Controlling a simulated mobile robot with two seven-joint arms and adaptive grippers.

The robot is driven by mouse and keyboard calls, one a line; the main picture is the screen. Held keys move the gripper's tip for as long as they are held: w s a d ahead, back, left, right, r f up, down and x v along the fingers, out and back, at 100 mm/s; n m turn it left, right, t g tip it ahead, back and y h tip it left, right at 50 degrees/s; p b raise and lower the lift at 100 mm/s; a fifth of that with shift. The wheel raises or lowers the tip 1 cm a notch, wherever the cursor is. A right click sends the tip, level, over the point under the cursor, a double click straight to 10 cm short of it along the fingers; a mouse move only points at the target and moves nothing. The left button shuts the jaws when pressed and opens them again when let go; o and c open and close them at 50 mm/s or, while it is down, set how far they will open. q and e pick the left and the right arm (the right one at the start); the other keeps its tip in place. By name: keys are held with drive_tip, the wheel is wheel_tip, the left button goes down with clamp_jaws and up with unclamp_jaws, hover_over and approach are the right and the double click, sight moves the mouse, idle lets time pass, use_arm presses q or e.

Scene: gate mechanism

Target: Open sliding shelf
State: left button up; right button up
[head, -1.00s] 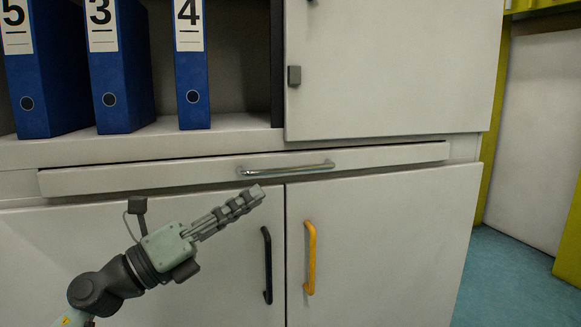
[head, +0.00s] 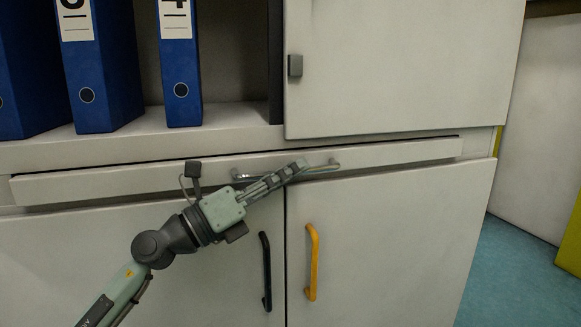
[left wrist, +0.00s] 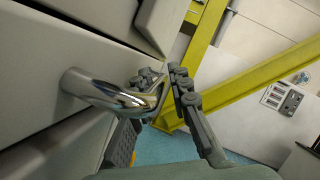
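The sliding shelf (head: 110,182) is a long, thin pale panel below the binders, with a dark gap along its upper edge. Its chrome bar handle (head: 326,168) is partly hidden behind my left gripper (head: 297,168) in the head view. In the left wrist view, the handle (left wrist: 105,92) curves out from the pale front. My left gripper (left wrist: 163,76) has its fingers apart there. One finger is partly hidden behind the handle and the other is to the right of it. I cannot tell whether either touches the bar. My right gripper is in neither view.
Below the shelf are two cabinet doors with a black handle (head: 266,272) and a yellow handle (head: 312,262). Blue binders (head: 100,70) stand above left. An upper door (head: 400,70) is closed at the right. Blue floor (head: 510,270) is open at the right.

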use_arm(q)
drive_tip(key=shift+w+d, duration=0.1)
clamp_jaws()
idle(0.5)
